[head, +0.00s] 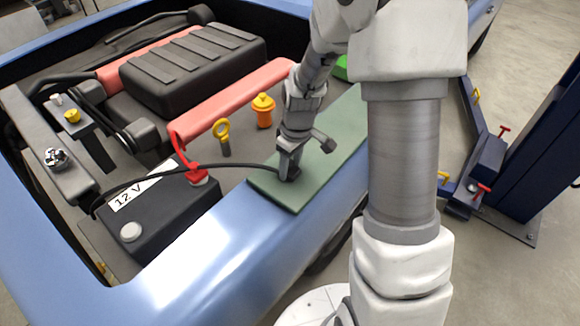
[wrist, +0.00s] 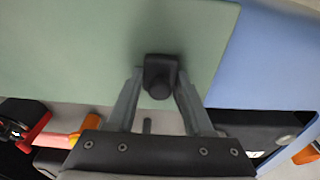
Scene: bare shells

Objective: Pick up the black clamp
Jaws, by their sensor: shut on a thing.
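The black clamp (head: 291,175) is at the green mat on the car's fender, mostly hidden by my gripper in the head view. In the wrist view the black clamp (wrist: 160,78) sits between my two fingers, dark and blocky. My gripper (head: 287,167) points down over the mat and is shut on the clamp; its fingers also show in the wrist view (wrist: 159,85). A black cable (head: 240,165) runs left from the clamp over the battery. I cannot tell whether the clamp still touches the mat.
The green mat (head: 333,150) lies on the blue fender (head: 210,255). The 12 V battery (head: 165,215) has a bare round terminal (head: 130,232) and a red clamp (head: 196,173). A yellow dipstick ring (head: 221,129) and an orange cap (head: 263,108) stand near my gripper. A blue lift (head: 540,150) stands right.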

